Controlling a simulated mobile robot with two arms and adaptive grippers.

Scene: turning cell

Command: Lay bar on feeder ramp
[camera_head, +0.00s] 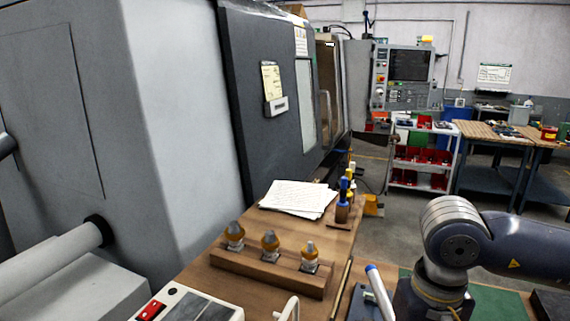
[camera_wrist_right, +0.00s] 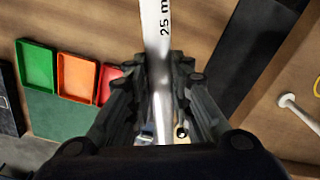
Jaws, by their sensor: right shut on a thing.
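In the right wrist view, a smooth silver-white bar (camera_wrist_right: 153,22) with a printed "25 m" mark runs from the top edge down between my right gripper's fingers (camera_wrist_right: 160,90). The gripper is shut on the bar, and the bar's far end is out of frame. In the head view, my right arm comes in from the right, but its fingers are not visible there. My left gripper is in neither view. I cannot tell any feeder ramp for certain.
A grey machine (camera_head: 180,90) stands left. The wrist view shows green (camera_wrist_right: 36,66), orange (camera_wrist_right: 78,75) and red (camera_wrist_right: 108,82) trays.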

